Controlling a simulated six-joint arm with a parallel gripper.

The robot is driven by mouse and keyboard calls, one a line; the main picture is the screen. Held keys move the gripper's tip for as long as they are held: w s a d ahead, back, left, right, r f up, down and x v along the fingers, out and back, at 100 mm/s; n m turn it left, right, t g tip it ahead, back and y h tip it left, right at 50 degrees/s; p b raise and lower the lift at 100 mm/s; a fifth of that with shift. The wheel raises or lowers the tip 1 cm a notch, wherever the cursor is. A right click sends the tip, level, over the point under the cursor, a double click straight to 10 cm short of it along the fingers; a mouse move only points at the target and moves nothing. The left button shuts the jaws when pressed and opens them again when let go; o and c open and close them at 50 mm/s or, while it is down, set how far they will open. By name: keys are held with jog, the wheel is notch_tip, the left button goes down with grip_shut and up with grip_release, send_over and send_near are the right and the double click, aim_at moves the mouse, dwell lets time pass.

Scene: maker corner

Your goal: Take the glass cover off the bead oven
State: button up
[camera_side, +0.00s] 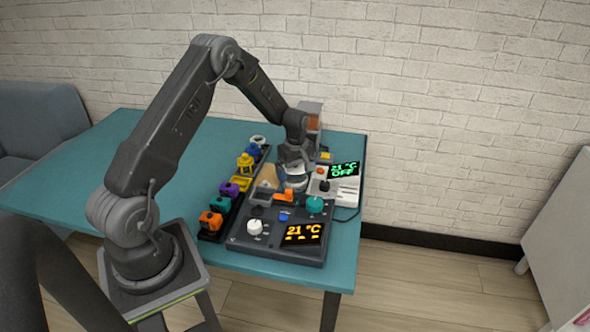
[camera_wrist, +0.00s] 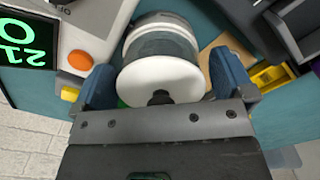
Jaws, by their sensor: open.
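The glass cover (camera_wrist: 160,45) is a clear, short cylinder with a white disc and a dark knob facing the wrist camera. In the side view it (camera_side: 293,182) shows only partly under my gripper (camera_side: 292,168). The bead oven appears to be the light grey unit (camera_side: 347,190) with a green display reading 21 °C OFF. Its panel (camera_wrist: 90,30) shows at the upper left of the wrist view. My gripper (camera_wrist: 163,85) is open, with one blue-grey finger on each side of the cover. I cannot tell whether the fingers touch it.
A dark control box (camera_side: 275,240) with knobs and an orange 21 °C display stands in front. A dark rack (camera_side: 212,228) of several coloured pieces lies to the left. A grey and copper-coloured box (camera_side: 313,118) stands behind. The left of the teal table (camera_side: 120,165) is clear.

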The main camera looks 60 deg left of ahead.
jog(key=shift+f, duration=0.25)
jog(key=shift+c, duration=0.5)
jog(key=c, duration=0.7)
jog(key=shift+r, duration=0.15)
